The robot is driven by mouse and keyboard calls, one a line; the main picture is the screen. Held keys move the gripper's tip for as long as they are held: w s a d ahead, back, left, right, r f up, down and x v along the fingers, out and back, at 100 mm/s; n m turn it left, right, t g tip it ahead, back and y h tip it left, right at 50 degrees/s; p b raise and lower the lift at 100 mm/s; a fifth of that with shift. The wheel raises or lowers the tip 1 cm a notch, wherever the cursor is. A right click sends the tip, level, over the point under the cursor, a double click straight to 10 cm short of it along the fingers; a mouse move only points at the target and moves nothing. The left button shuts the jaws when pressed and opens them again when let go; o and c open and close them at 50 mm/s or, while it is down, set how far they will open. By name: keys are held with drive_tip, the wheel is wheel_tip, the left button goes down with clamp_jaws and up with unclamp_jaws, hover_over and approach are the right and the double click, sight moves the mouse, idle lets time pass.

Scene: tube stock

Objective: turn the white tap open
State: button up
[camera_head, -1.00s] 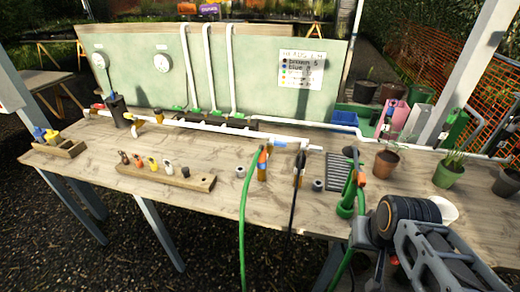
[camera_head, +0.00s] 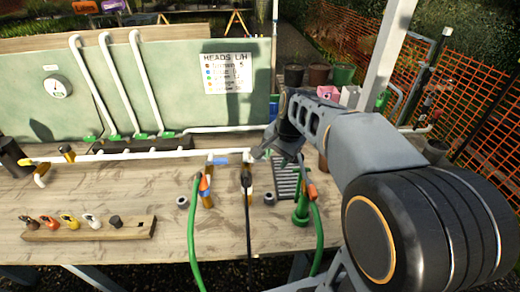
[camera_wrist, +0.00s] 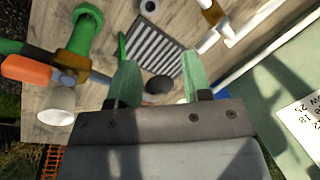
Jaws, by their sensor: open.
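The white pipe (camera_head: 130,155) runs along the bench and ends near the middle, by short upright outlets. A small white piece at its end by the black hose (camera_head: 248,205) looks like the white tap (camera_head: 246,158), but its handle is too small to make out. My gripper (camera_head: 262,150) is just right of it in the head view. In the wrist view my gripper (camera_wrist: 158,82) is open, its two green fingers apart and empty, above the bench. White fittings with a brown body (camera_wrist: 212,12) show beyond the right finger.
A slatted grate (camera_head: 286,180) lies under my arm. A green standpipe (camera_head: 301,207) with an orange connector (camera_wrist: 28,70) stands close to my gripper. A green hose (camera_head: 193,225) hangs to the left. A wooden rack (camera_head: 90,228) of coloured handles lies at front left.

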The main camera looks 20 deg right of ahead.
drive_tip(key=w+d+m+g+y+p, duration=0.1)
drive_tip(key=w+d+m+y+p, duration=0.25)
drive_tip(key=w+m, duration=0.8)
drive_tip(key=shift+n+h, duration=0.45)
drive_tip(key=shift+n, duration=0.2)
drive_tip(key=x, duration=0.4)
drive_tip(key=w+x, duration=0.1)
drive_tip(key=x, duration=0.8)
drive_tip(key=shift+w+d, duration=0.15)
drive_tip(key=shift+w, duration=0.15)
drive_tip(key=shift+c, duration=0.4)
clamp_jaws()
